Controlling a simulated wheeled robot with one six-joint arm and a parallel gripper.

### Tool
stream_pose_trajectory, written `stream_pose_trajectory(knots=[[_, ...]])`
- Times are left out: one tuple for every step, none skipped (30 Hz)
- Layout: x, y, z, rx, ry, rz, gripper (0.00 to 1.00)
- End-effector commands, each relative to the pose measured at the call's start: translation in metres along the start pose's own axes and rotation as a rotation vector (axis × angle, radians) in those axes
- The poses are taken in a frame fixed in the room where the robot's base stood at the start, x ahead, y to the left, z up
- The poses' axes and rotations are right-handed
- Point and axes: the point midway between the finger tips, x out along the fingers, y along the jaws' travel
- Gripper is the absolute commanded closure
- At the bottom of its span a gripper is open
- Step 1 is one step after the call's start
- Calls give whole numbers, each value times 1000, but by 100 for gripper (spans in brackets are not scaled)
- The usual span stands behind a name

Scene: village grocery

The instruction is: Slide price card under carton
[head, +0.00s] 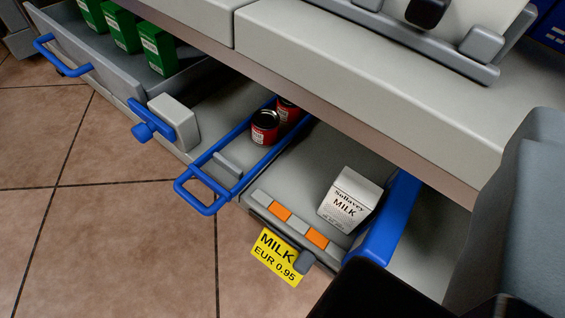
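A white milk carton (350,202) stands upright on the low grey shelf, right of centre, its printed face toward me. A yellow price card (276,258) reading "MILK EUR 0.95" is at the shelf's front edge, below and left of the carton and apart from it. A dark grey rounded piece (304,262) overlaps the card's right upper part; I cannot tell whether it grips the card. A black shape (362,294) at the lower edge may be part of my gripper. No pair of fingertips shows clearly, so its opening is hidden.
An orange-and-grey strip (299,225) runs along the shelf front. A blue divider (385,228) stands right of the carton. A blue rail frame (198,197) and red cans (265,127) are to the left. Green boxes (158,48) sit further left. The counter (330,62) overhangs the shelf.

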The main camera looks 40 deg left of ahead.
Motion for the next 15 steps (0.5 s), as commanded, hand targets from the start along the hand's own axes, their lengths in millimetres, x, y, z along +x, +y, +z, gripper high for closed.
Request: stream_pose_trajectory(knots=[[-2,-4,21,9,-3,-7,56],[-2,-7,31,13,-1,-10,56],[-4,-10,45,19,1,-15,56],[-5,-12,54,23,4,-19,56],[-6,-15,65,28,5,-23,56],[-8,-18,78,34,9,-28,56],[-10,-21,87,39,10,-31,56],[-12,-24,98,44,12,-34,56],[-15,-27,110,51,15,-38,56],[-18,-30,120,57,17,-42,56],[-20,-34,130,62,19,-45,56],[-23,-38,142,69,23,-49,56],[-26,-41,153,75,25,-52,56],[-29,-44,162,80,28,-54,56],[-33,-48,174,88,31,-58,56]])
